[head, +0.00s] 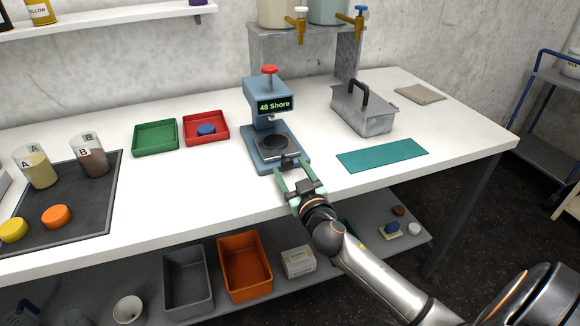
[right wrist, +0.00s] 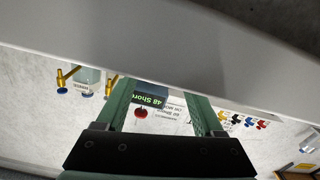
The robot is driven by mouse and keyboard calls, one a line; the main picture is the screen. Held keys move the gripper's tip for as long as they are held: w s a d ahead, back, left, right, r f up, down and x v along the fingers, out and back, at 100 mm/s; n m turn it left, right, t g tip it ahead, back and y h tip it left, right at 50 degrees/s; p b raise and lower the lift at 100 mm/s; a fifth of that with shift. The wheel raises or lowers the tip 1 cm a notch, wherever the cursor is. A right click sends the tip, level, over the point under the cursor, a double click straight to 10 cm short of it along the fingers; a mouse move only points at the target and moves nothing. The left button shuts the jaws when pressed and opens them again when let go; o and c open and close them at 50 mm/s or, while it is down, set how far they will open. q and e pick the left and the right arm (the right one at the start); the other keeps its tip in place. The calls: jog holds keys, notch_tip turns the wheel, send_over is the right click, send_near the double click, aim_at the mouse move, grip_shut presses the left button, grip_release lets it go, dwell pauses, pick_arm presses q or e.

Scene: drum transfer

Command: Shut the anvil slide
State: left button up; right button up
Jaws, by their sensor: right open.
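The hardness tester (head: 267,104) stands on the white bench, with a red knob on top and a display reading "48 Shore". Its anvil slide (head: 286,153) is a pale plate with a dark round pad (head: 274,141), sticking out forward from under the head. My right gripper (head: 291,167) is at the front of the slide, its green fingers spread to either side of the dark front handle. I cannot tell whether they touch it. In the right wrist view the open fingers (right wrist: 162,112) show with the tester's display (right wrist: 150,100) between them. My left gripper is not in view.
A teal mat (head: 382,155) and a grey metal bin (head: 362,112) lie to the right of the tester. Red (head: 206,127) and green (head: 155,137) trays stand to its left. The bench's front edge (head: 215,213) runs below my right gripper.

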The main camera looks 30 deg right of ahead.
jog(key=shift+w+d, duration=0.1)
jog(key=shift+w, duration=0.35)
grip_shut()
dwell(0.3)
dwell(0.9)
